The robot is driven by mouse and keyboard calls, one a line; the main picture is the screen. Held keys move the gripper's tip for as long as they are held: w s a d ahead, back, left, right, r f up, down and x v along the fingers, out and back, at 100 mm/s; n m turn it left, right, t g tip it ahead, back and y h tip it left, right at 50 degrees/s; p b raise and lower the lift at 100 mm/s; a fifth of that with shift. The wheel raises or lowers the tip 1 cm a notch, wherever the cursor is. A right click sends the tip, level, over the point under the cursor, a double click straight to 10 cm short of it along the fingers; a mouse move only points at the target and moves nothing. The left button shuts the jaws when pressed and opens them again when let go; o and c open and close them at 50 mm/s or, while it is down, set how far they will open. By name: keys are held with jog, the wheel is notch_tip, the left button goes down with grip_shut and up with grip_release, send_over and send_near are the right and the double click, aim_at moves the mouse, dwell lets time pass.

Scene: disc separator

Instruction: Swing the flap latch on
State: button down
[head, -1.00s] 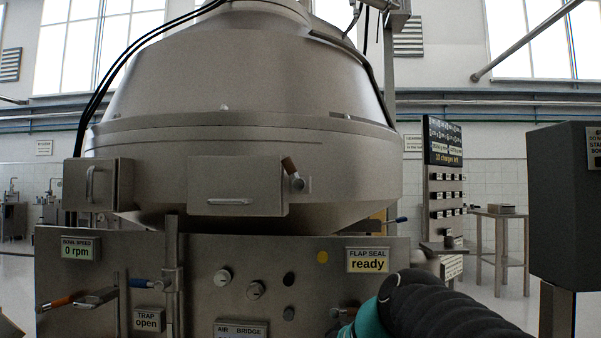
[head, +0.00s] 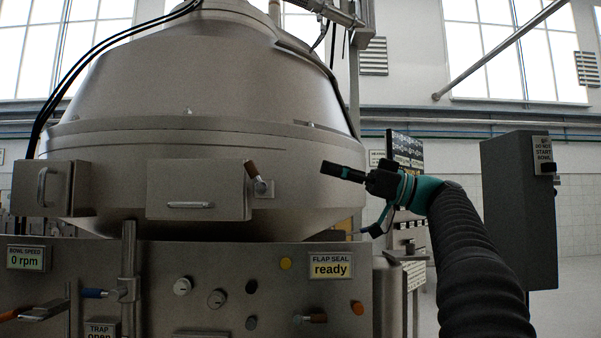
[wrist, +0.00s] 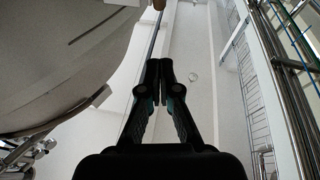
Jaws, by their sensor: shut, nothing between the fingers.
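The flap (head: 197,192) is a flat steel box door with a bar handle on the front of the separator bowl. Its latch (head: 257,178) is a short lever with a brown grip at the flap's right edge; the grip points up and slightly left. My gripper (head: 325,168) is right of the latch and apart from it, pointing left with its fingers together and empty. In the wrist view the closed fingers (wrist: 160,64) point up the picture, and a brown tip, likely the latch grip (wrist: 159,4), shows at the top edge.
The steel bowl (head: 200,90) fills the left and centre. Below is a panel with knobs and a sign (head: 330,266) reading "FLAP SEAL ready". A grey cabinet (head: 515,210) stands right of my arm. Open air lies between gripper and latch.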

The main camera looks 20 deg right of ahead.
aim_at(257, 178)
jog(key=w+a+p, duration=0.1)
jog(key=w+a, duration=0.4)
jog(key=a, duration=0.6)
jog(key=shift+w+r, duration=0.35)
jog(key=shift+a, duration=0.1)
